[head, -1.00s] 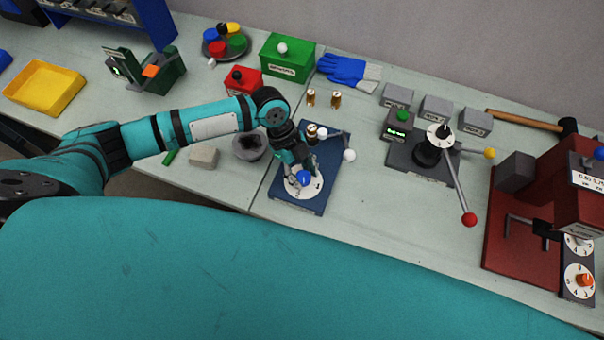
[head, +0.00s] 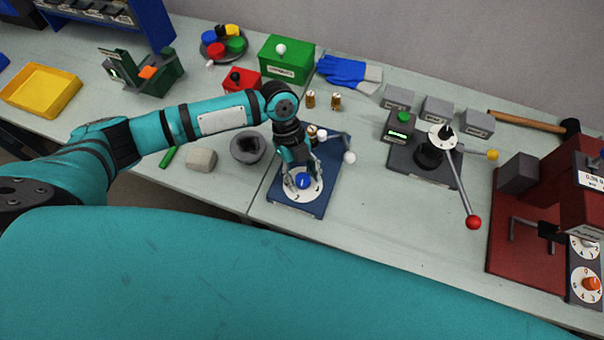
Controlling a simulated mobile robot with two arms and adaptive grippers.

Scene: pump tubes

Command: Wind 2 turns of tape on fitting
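A blue base plate (head: 327,187) on the bench carries a white dial with a blue knob (head: 303,181). A brass fitting (head: 312,132) with a white piece (head: 322,134) beside it sits at the back of this plate, and a lever with a white ball (head: 349,158) reaches out to the right. My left gripper (head: 302,187) points down over the dial with its fingers apart on either side of the blue knob; whether they touch it I cannot tell. My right gripper is out of view.
Two brass fittings (head: 336,101) stand behind the plate. A grey lever press (head: 428,155) with a red ball is to the right, and a red machine (head: 525,235) is at far right. A dark round bowl (head: 247,149) and a grey block (head: 201,160) lie left. Bench between plate and press is clear.

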